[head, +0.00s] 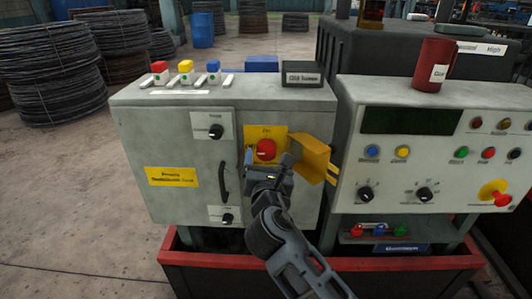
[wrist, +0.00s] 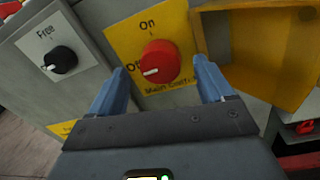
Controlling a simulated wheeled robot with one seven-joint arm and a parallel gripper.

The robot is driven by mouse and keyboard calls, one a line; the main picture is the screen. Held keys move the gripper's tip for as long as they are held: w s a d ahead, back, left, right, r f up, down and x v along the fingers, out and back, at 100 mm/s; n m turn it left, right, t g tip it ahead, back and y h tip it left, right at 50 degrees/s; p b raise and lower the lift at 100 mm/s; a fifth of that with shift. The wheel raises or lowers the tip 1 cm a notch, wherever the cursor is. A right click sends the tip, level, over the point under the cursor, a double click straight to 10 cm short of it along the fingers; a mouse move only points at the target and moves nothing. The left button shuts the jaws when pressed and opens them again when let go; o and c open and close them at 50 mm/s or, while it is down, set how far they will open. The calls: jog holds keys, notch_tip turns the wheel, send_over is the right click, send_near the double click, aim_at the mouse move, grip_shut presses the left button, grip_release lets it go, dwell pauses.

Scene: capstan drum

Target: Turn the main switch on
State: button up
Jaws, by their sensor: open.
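The main switch is a round red knob (head: 266,149) on a yellow plate (head: 275,136) on the grey cabinet front. In the wrist view the red knob (wrist: 159,62) has a white mark on its left side, pointing toward the "Off" lettering; "On" is printed above it. A yellow cover (head: 313,155) stands swung open to the right of the knob, and it also shows in the wrist view (wrist: 264,78). My gripper (head: 270,172) is open at the knob. In the wrist view its blue fingers (wrist: 160,82) stand left and right of the knob, apart from it.
A black selector knob (wrist: 60,60) marked "Free" sits left of the plate. A dark door handle (head: 224,181) is on the cabinet front. A control panel (head: 400,180) with buttons and dials stands to the right. A red mug (head: 433,65) stands on top of it.

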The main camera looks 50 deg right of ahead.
aim_at(266, 150)
jog(key=shift+x, duration=1.35)
jog(key=shift+c, duration=0.4)
jog(key=c, duration=1)
jog(key=shift+o, duration=0.2)
